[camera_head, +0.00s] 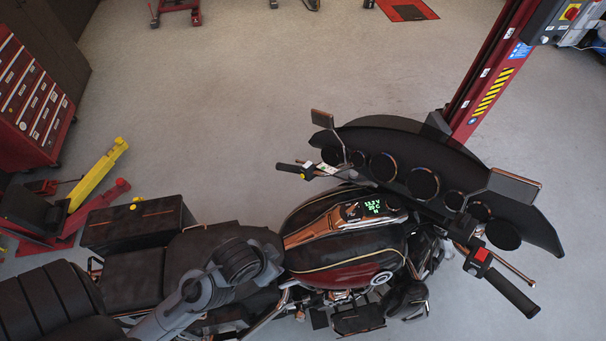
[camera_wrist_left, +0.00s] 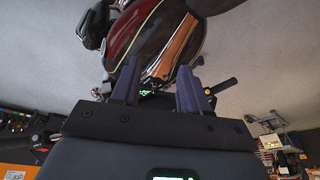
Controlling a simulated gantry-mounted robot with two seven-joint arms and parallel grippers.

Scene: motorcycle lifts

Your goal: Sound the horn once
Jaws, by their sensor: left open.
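A dark red and black motorcycle (camera_head: 345,268) stands with its handlebar at the right of the head view. Its far grip (camera_head: 288,167) has a switch housing with a small yellow control (camera_head: 308,178); I cannot read whether this is the horn. The near grip (camera_head: 515,297) has a housing with a red switch (camera_head: 482,254). In the left wrist view my left gripper (camera_wrist_left: 161,67) is open, with nothing seen between its fingers. The tank (camera_wrist_left: 150,35) and a grip with a yellow spot (camera_wrist_left: 229,86) appear beyond it. My right gripper is not in view.
A wide black fairing with gauges (camera_head: 405,172) and mirrors (camera_head: 515,187) stand around the bars. A red lift post (camera_head: 487,82) rises behind. A red tool cabinet (camera_head: 35,105) and yellow-red lift (camera_head: 97,175) are at left.

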